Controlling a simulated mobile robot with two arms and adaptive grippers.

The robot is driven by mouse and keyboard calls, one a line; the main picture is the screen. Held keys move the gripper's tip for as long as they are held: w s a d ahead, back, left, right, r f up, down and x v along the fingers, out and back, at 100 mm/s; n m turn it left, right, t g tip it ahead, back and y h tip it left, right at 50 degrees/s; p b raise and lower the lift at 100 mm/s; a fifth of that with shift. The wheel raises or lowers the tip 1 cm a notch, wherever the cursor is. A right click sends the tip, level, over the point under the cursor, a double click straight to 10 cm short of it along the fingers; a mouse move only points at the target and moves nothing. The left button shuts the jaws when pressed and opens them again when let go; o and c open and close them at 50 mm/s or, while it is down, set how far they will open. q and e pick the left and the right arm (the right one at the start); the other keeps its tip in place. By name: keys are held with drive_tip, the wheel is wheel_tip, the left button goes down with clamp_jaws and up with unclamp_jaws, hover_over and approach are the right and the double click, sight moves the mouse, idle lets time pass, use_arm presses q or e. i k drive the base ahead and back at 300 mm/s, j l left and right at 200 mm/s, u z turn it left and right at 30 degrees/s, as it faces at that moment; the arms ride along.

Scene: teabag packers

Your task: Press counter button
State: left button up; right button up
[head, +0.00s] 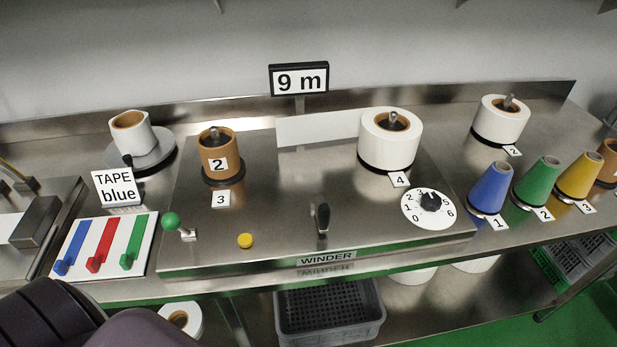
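A small round yellow button (245,241) sits on the front part of the steel winder plate (270,210), left of a black upright lever (322,218). No label beside it names it a counter button, and I cannot tell whether it is pressed. A lever with a green ball knob (171,221) stands to its left. A dial (429,207) numbered 0 to 6 is to the right. Neither gripper's fingers show. Only dark, rounded parts of my own arm fill the lower left corner, apart from the button in the picture.
A "9 m" sign (299,79) stands at the back. A brown spool (218,154) and a white roll (390,140) rise behind the button. A "TAPE blue" card (117,188) and colored hooks are left, colored cones right. The plate around the button is clear.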

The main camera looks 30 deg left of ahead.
sight(245, 240)
drive_tip(key=k+j+u, duration=0.1)
drive_tip(key=u, duration=1.1)
